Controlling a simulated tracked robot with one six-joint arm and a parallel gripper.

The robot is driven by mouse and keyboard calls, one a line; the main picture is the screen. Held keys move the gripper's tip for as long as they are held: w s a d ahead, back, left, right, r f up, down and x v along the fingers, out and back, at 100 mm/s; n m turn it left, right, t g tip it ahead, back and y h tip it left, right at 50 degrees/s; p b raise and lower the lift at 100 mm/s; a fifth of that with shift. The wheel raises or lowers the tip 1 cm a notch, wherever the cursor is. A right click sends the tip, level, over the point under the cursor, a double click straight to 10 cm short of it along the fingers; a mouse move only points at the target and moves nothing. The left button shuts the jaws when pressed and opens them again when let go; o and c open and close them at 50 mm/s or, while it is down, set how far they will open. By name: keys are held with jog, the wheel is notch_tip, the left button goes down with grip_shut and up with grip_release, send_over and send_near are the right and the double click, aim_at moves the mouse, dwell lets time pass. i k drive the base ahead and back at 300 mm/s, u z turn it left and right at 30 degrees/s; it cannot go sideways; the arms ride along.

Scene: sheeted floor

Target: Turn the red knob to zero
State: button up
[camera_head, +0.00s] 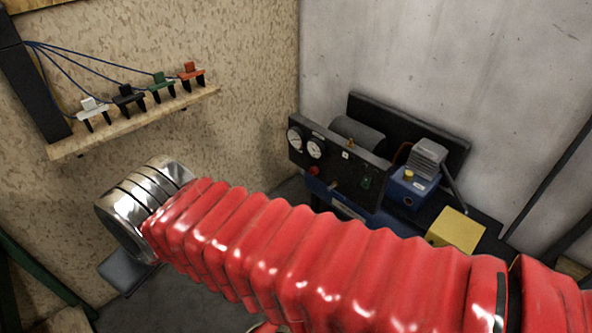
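A small red knob (314,171) sits on the dark front panel (340,158) of a machine at the centre right. It is below two round white gauges (304,144). The gauge readings and the knob's setting are too small to tell. My red-sleeved arm crosses the foreground from the lower right to a shiny metal joint at the left. My gripper is not visible; only a small red and tan bit shows at the bottom edge, and I cannot tell what it is.
A blue unit (409,187) and a yellow box (456,230) stand right of the panel. A wooden shelf (140,122) with several coloured clamps (161,88) and blue wires is on the left wall. A grey wall stands behind the machine. Some floor shows at the lower left.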

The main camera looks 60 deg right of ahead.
aim_at(313, 170)
jog(key=z, duration=0.35)
jog(key=i, duration=1.15)
jog(key=z, duration=0.5)
